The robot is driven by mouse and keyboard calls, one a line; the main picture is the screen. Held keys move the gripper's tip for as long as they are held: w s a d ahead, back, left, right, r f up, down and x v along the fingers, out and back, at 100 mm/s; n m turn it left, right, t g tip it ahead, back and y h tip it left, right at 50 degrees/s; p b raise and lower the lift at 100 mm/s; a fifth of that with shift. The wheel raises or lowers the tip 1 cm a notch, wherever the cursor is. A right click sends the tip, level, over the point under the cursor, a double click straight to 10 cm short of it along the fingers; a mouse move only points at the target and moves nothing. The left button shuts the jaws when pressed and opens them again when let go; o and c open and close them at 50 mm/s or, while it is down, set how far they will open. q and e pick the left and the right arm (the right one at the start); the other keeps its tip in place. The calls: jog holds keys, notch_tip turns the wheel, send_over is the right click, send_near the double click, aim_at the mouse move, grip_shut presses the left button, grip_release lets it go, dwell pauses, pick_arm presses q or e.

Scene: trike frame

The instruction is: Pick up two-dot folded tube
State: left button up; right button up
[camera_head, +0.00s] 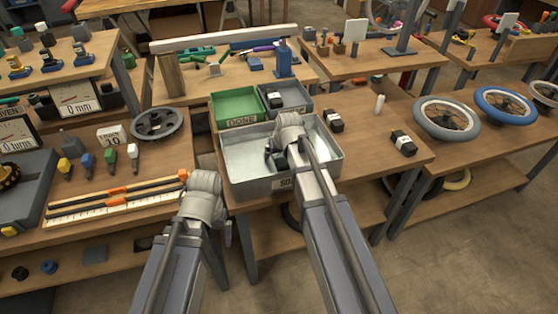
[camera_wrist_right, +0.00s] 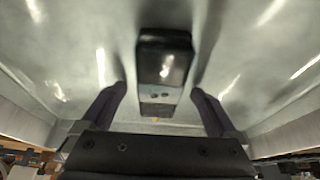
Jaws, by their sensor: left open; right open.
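In the right wrist view, a black folded tube (camera_wrist_right: 165,62) with a grey end band bearing two dark dots lies on the floor of a metal tray (camera_wrist_right: 70,50). My right gripper (camera_wrist_right: 158,91) is open, with one finger on each side of the tube's near end and gaps between. In the head view my right gripper (camera_head: 277,158) is down inside the metal tray (camera_head: 328,172), and my wrist largely hides what lies there. My left gripper (camera_head: 224,234) is open, low in front of the left bench and partly hidden by its own wrist.
A green bin (camera_head: 238,104) and a grey bin (camera_head: 304,96) stand behind the tray. Black pieces with white labels (camera_head: 335,121) (camera_head: 403,144) lie to its right. The tray walls surround my right gripper. Spoked wheels (camera_head: 447,119) lie on the right bench.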

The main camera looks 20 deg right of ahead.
jog(key=shift+f, duration=0.2)
jog(key=shift+c, duration=0.3)
grip_shut()
dwell(0.4)
